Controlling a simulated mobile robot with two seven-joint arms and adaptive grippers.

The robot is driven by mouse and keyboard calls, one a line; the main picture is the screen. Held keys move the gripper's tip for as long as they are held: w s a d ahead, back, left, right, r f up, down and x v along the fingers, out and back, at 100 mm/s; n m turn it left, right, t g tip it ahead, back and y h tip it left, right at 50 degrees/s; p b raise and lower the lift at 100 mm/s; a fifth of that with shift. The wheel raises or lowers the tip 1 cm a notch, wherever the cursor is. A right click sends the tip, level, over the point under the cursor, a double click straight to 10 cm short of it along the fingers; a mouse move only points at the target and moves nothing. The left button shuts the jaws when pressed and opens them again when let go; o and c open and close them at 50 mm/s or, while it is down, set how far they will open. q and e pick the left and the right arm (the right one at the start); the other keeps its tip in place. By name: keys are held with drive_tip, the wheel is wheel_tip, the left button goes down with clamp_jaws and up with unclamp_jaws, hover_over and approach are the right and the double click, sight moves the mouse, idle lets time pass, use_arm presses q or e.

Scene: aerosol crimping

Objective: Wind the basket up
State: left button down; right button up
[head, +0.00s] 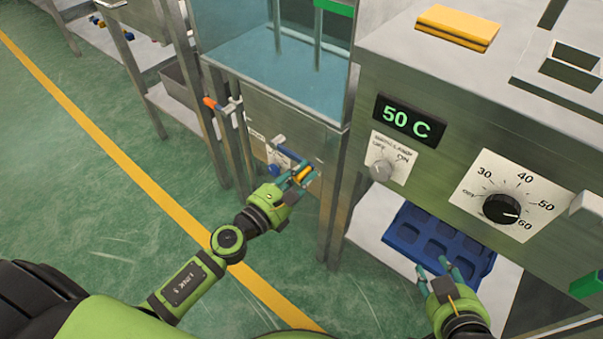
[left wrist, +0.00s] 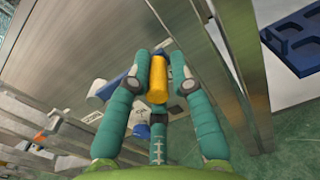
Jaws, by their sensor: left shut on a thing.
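A yellow crank handle (head: 303,172) sticks out from the front of the steel tank stand, and my left gripper (head: 298,177) is shut on it. I cannot make out the basket itself. My right gripper (head: 437,277) is empty, fingers apart, low at the right.
A heated bath with a 50 C display (head: 410,119) and a dial (head: 501,209) stands right of the tank. A blue tray (head: 425,240) lies on the shelf beneath it. An orange-handled valve (head: 211,103) juts out left of the tank. Green floor is free at the left.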

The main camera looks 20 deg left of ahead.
use_arm(q)
drive_tip(key=shift+a+f, duration=0.15)
drive_tip(key=shift+f, duration=0.2)
drive_tip(key=c, duration=1.2)
unclamp_jaws()
drive_tip(key=shift+r, duration=0.1)
drive_tip(key=v, duration=1.2)
drive_tip(key=shift+r, duration=0.1)
